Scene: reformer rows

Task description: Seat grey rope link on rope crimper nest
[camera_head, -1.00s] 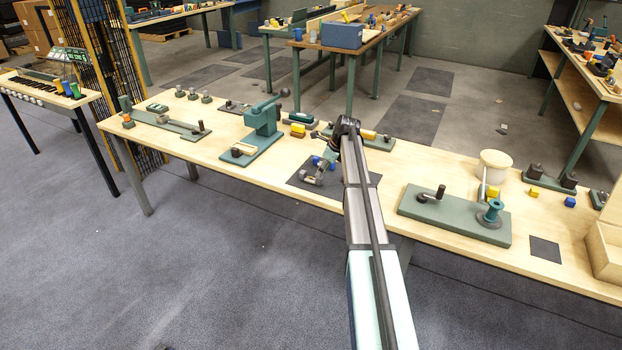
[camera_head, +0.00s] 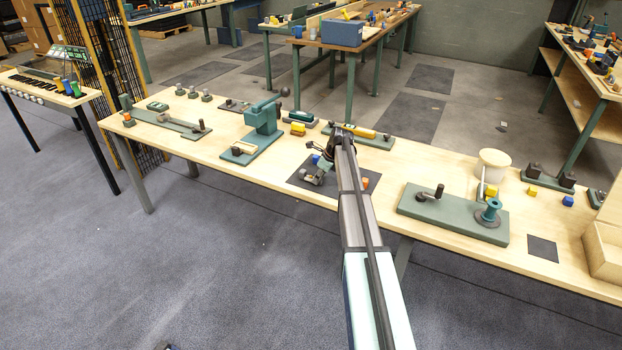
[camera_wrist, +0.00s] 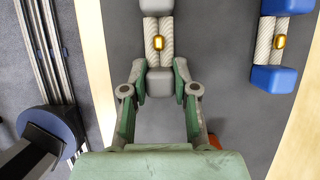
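The grey rope link (camera_wrist: 159,40) has two grey end blocks, pale twin ropes and a gold centre band. It lies over the dark mat (camera_head: 297,177). In the wrist view my gripper (camera_wrist: 160,78) has its fingertips against both sides of the near grey end block, with no clear gap. In the head view my gripper (camera_head: 318,174) is low over the mat and partly hides the link. The green lever press (camera_head: 262,118), apparently the rope crimper, stands left of the mat. A small pale-topped nest (camera_head: 243,149) is on its base.
A blue-ended rope link (camera_wrist: 279,40) lies close to the right of the grey one. An orange piece (camera_head: 365,182) is at the mat's right. A green spool fixture (camera_head: 455,214) stands further right. Bare table lies between press and mat.

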